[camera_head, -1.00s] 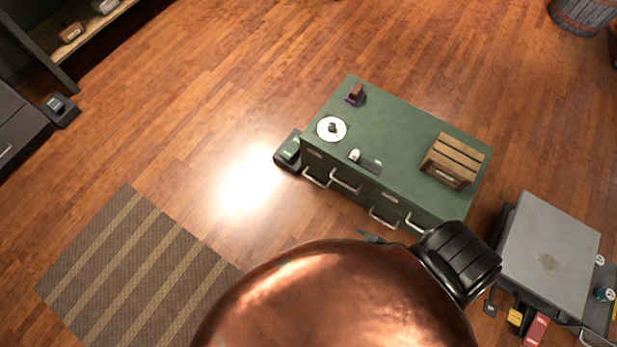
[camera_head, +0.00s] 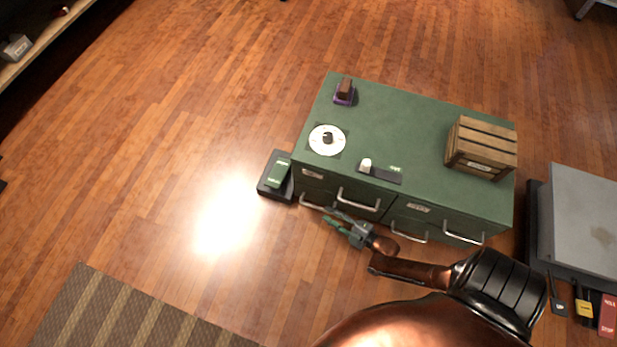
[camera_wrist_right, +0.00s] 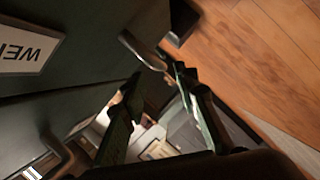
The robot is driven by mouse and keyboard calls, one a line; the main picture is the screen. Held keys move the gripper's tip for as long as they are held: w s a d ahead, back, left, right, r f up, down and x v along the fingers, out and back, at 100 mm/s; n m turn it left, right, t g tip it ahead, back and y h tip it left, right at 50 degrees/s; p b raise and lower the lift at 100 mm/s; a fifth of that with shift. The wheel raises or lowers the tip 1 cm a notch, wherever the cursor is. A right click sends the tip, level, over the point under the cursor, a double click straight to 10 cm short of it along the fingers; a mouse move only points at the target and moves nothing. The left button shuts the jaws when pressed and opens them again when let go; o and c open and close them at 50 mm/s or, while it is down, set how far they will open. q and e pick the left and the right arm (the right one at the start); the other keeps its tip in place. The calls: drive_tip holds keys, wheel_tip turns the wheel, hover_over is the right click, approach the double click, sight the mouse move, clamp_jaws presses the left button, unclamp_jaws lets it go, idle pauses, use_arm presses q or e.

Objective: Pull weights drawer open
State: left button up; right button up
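The weights drawer (camera_wrist_right: 75,80) has a dark green front and a white label (camera_wrist_right: 27,46), upside down and cut off, reading "WEI". A metal handle (camera_wrist_right: 145,50) shows at the upper middle of the right wrist view. In the head view, the green cabinet (camera_head: 410,130) has several drawers with bar handles; its labels are too small to read. My right gripper (camera_head: 337,221) is in front of the cabinet's left drawers, close to the handles. Its green fingers (camera_wrist_right: 160,105) are apart with nothing between them. I cannot tell whether one touches the handle. My left gripper is out of view.
A wooden crate (camera_head: 482,148), a white dial (camera_head: 327,139) and a small purple-based item (camera_head: 345,91) are on the cabinet top. A black scale-like box (camera_head: 274,180) stands at its left, a grey table (camera_head: 590,215) at its right.

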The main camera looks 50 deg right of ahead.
sight(318, 207)
drive_tip(key=b+x, duration=0.1)
drive_tip(key=x, duration=0.1)
drive_tip(key=b+x, duration=0.1)
drive_tip(key=x, duration=0.2)
drive_tip(key=shift+f, duration=0.25)
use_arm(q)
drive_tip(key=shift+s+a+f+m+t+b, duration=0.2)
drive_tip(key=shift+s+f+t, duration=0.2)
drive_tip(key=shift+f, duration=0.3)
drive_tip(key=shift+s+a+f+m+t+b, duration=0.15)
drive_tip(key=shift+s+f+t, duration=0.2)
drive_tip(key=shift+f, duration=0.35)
use_arm(e)
drive_tip(key=shift+x, duration=0.9)
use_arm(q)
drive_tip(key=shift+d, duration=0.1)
use_arm(e)
drive_tip(key=shift+r, duration=0.2)
drive_tip(key=shift+c, duration=0.5)
clamp_jaws()
